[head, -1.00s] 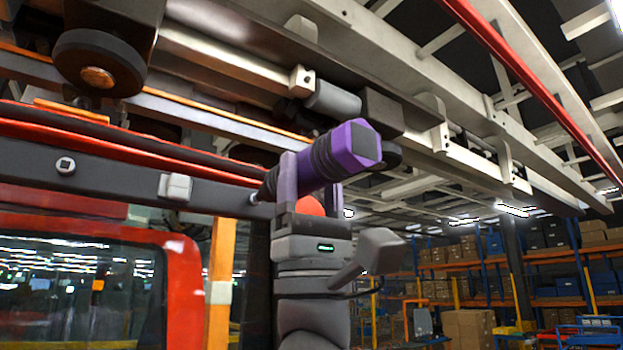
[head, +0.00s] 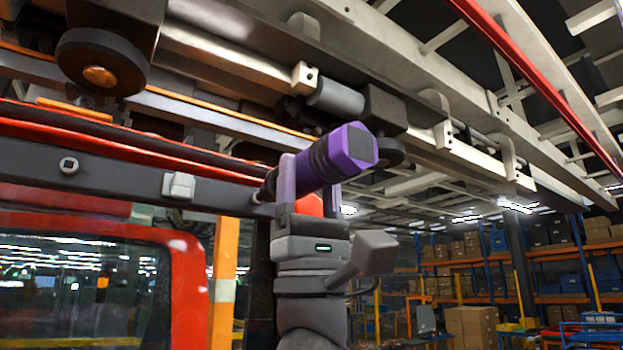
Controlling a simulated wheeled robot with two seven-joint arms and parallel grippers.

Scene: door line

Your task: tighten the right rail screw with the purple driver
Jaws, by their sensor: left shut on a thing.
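The purple driver (head: 343,158) is in the middle of the head view, tilted, its thick handle end toward me and its dark nose pointing left and away to the dark rail (head: 120,180). My left gripper (head: 308,185) is upright and shut on the driver's body, one finger on each side. The nose is at the right part of the rail; the right rail screw and the tip are hidden there, so I cannot tell whether they touch. A screw (head: 69,165) shows at the rail's left part, and a light block (head: 178,186) sits between. My right gripper is not in view.
A red door frame (head: 188,290) with glass stands below the rail at left. An orange post (head: 224,270) is left of my arm. Metal beams and a round roller (head: 100,62) hang close above. Shelves with boxes (head: 480,245) are far at right.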

